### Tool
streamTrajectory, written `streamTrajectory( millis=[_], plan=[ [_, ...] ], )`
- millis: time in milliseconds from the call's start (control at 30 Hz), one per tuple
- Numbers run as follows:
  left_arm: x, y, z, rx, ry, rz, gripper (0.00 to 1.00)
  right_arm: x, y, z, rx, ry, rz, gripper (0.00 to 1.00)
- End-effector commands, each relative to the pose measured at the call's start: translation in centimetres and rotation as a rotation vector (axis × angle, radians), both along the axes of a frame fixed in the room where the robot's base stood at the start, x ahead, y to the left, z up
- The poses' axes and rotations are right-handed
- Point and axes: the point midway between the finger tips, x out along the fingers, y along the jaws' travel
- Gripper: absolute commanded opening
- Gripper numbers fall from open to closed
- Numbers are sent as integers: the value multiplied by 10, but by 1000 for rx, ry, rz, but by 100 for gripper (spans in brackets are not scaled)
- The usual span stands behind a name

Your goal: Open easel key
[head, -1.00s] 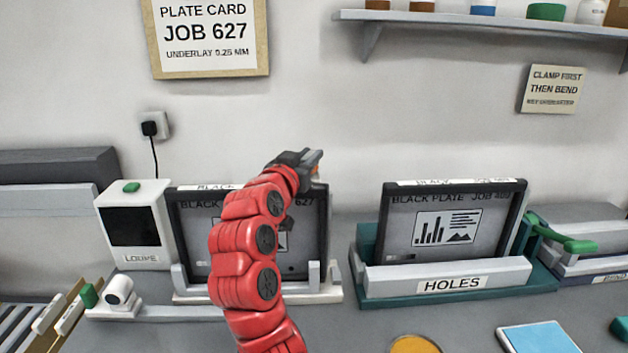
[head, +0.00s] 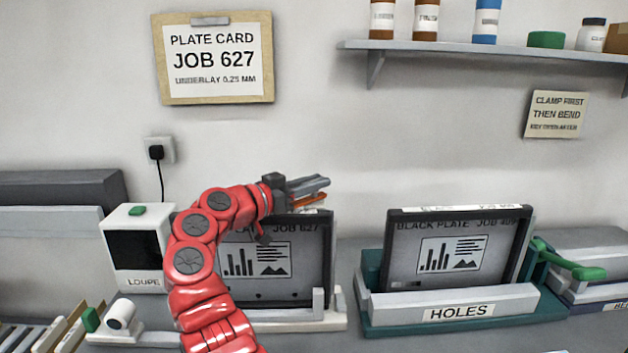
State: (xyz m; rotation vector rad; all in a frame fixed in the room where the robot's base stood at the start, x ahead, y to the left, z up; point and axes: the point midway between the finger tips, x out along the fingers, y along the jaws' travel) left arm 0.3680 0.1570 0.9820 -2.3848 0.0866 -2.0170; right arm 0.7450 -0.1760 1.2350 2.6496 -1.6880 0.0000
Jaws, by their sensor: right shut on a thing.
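My right gripper (head: 314,190) is at the top of the left black plate, JOB 627 (head: 310,270), its fingers pointing right. It is shut on a thin orange thing (head: 308,201), mostly hidden between the fingers. The plate stands upright in a white easel (head: 318,318), partly behind my red arm. A white cylinder with a green tab (head: 120,314), perhaps the easel key, sits at the left end of the easel base. A green lever (head: 585,272) is at the right of the teal HOLES stand (head: 375,318). My left gripper is out of view.
A loupe box (head: 136,255) is left of the easel. A shelf with bottles (head: 480,48) is at upper right.

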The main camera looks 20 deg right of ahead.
Motion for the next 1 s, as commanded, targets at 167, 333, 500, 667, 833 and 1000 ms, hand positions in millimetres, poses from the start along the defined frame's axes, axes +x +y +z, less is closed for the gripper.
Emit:
streamTrajectory(
  millis=[167,333,500,667,833,1000],
  plan=[
    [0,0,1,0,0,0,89,0,0,0,0,-1,-5,0],
    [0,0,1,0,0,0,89,0,-1,0,0,-1,-5,0],
    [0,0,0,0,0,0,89,0,-1,0,0,0,-5,39],
    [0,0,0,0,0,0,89,0,0,0,0,0,-5,52],
    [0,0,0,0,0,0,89,0,0,0,0,0,-5,52],
    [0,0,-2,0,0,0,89,-3,10,-1,0,0,-1,52]
  ],
)
